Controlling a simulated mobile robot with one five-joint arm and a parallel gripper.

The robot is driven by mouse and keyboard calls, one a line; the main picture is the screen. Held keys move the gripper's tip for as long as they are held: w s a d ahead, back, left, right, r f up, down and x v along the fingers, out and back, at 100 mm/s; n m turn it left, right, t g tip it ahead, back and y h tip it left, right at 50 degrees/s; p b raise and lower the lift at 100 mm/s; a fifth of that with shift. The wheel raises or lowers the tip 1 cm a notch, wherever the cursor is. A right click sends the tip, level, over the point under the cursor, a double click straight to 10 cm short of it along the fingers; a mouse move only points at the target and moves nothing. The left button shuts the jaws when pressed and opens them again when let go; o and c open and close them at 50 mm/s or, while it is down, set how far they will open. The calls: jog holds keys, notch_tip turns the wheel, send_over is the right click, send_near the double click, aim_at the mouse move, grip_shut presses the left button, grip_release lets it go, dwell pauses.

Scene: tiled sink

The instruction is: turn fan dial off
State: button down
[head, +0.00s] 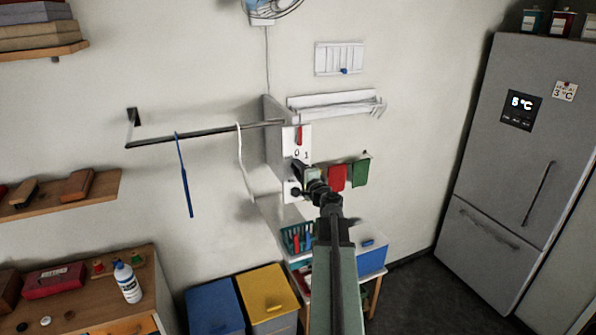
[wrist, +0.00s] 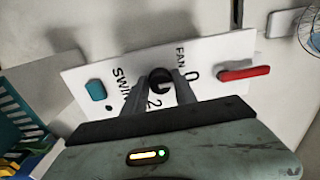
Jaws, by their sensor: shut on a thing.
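The fan dial (wrist: 160,84) is a small black knob on a white panel (wrist: 214,50) marked FAN, SWING, 0 and 2. In the wrist view my gripper (wrist: 163,78) has a finger on each side of the dial and is shut on it. The fingers hide part of the markings, and I cannot tell which number the dial points to. In the head view the panel (head: 290,142) is on the wall, and my gripper (head: 304,178) is at its lower part, hiding the dial. The fan (head: 271,9) shows partly at the top edge.
A red lever (wrist: 244,73) and a teal button (wrist: 95,90) flank the dial on the panel. A rail (head: 205,134) with blue and white hangers stands out left of the panel. Red (head: 337,178) and green cloths hang at the right. Bins stand below.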

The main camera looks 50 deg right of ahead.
jog(key=c, duration=1)
grip_release()
jog(key=v, duration=0.7)
jog(key=shift+s+a, duration=0.15)
jog(key=shift+s, duration=0.2)
